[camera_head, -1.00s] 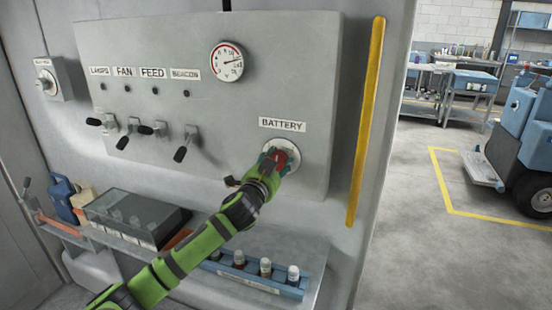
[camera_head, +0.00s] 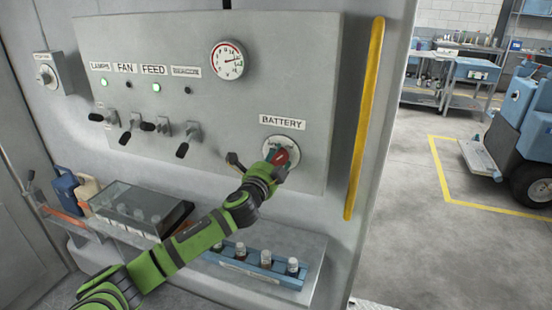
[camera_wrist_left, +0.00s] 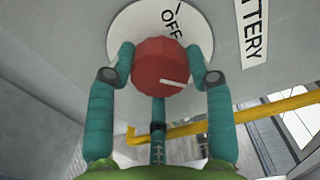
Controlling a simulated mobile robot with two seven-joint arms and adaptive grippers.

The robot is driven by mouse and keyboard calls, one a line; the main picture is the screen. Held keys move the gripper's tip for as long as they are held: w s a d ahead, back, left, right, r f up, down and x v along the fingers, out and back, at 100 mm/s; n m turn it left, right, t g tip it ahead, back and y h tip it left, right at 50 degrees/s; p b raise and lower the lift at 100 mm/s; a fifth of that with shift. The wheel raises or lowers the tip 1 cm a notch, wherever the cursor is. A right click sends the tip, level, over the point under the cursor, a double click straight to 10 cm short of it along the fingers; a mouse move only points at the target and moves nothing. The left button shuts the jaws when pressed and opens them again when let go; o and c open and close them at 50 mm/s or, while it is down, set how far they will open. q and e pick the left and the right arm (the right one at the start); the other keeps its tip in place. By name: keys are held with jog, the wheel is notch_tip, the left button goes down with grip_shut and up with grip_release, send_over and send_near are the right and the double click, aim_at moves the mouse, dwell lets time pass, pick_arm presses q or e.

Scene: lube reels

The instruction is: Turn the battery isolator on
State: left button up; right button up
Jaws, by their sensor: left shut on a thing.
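The battery isolator is a red knob (camera_head: 282,157) on a round pale plate (camera_head: 293,146), under the BATTERY label (camera_head: 282,123) at the panel's lower right. In the left wrist view the faceted red knob (camera_wrist_left: 160,66) has a white mark pointing right. The word OFF (camera_wrist_left: 172,20) shows on the plate above it. My left gripper (camera_head: 277,158) is shut on the knob. Its teal fingers sit on both sides of it in the left wrist view (camera_wrist_left: 160,77). Any ON word is hidden. My right gripper is not in view.
Several toggle switches (camera_head: 130,130) stick out at the panel's left. The LAMPS light (camera_head: 104,82) and FEED light (camera_head: 156,87) glow green. A gauge (camera_head: 229,60) is above. A yellow rail (camera_head: 365,115) stands at the right. A shelf below holds a bottle rack (camera_head: 262,270).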

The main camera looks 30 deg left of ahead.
pick_arm(q)
jog(key=shift+r, duration=0.1)
dwell(0.4)
jog(key=o, duration=1.2)
jog(key=shift+c, duration=0.2)
jog(key=shift+s+d, duration=0.1)
jog(key=shift+s, duration=0.3)
jog(key=v, duration=1.1)
jog(key=shift+d, duration=0.1)
